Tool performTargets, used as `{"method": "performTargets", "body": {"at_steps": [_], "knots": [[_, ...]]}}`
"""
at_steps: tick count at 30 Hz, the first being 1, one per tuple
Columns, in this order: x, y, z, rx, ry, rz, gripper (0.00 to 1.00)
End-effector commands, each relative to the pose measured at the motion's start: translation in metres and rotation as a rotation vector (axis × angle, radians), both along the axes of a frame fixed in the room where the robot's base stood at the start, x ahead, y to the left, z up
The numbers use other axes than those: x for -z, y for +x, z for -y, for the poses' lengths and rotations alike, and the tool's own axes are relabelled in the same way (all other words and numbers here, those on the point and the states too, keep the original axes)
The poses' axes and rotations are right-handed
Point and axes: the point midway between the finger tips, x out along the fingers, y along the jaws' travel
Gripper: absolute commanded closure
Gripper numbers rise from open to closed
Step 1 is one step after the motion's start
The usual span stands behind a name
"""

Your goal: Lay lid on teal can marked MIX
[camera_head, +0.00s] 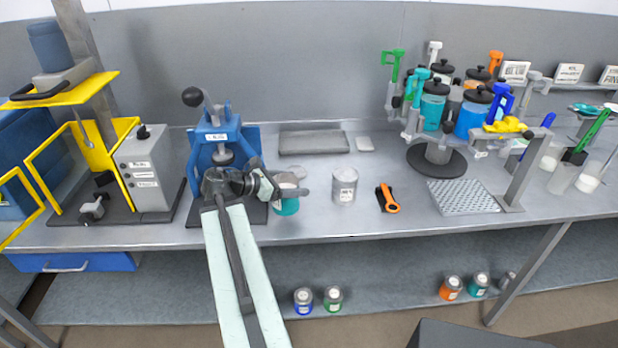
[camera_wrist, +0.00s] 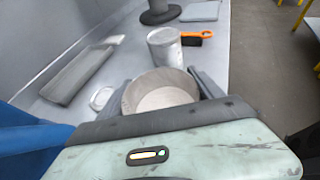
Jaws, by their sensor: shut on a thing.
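A teal can (camera_head: 286,207) with a pale label stands near the front of the bench; its marking is too small to read. My gripper (camera_head: 287,187) is shut around its upper part. In the wrist view the fingers flank a round, open-looking grey rim (camera_wrist: 163,90) with a pale surface inside. A pale disc (camera_head: 294,171) lies on the bench just behind the gripper and looks like a lid. It also shows left of the rim in the wrist view (camera_wrist: 101,97). The fingers hide part of the can.
A blue press (camera_head: 221,135) stands close on the left. A grey can (camera_head: 345,185) and an orange-handled brush (camera_head: 388,199) are to the right. A grey tray (camera_head: 314,142) lies behind. A carousel of bottles (camera_head: 437,158) stands farther right.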

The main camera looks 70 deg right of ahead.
Motion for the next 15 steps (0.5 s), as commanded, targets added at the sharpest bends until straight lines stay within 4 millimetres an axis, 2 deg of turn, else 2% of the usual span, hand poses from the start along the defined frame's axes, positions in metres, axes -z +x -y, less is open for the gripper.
{"method": "performTargets", "body": {"at_steps": [10, 15], "knots": [[0.006, 0.015, 0.054, -0.028, -0.001, -0.001, 0.87], [0.007, 0.016, 0.068, -0.033, 0.0, -0.001, 0.87]]}}
